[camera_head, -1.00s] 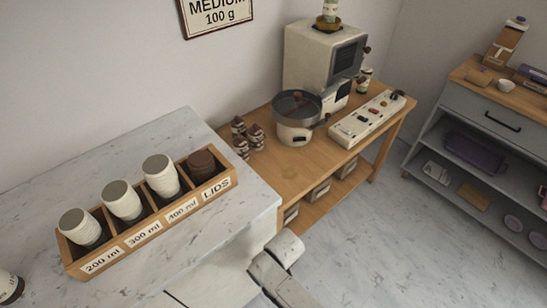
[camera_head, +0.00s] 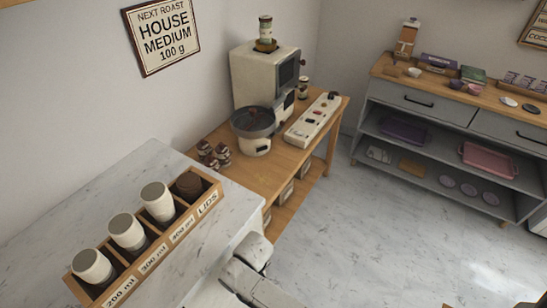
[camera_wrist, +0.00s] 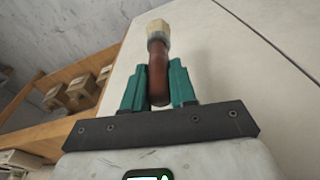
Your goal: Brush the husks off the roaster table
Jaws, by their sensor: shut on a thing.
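My gripper (camera_wrist: 158,70) shows in the wrist view, its teal fingers shut on the brown handle of a brush (camera_wrist: 157,48). The pale bristle end points away from my gripper, toward the top of the picture. The wooden roaster table (camera_head: 292,157) stands along the wall in the head view. No husks can be made out on the table at this size. The gripper and brush cannot be seen in the head view, where only part of my arm shows at the bottom.
A marble counter (camera_head: 150,165) with a cup and lid rack (camera_head: 213,190) stands at left. Small jars (camera_head: 220,155), a tall machine (camera_head: 262,80) and a switch panel (camera_head: 312,120) occupy the table. A grey sideboard (camera_head: 420,112) stands at right. The floor between is clear.

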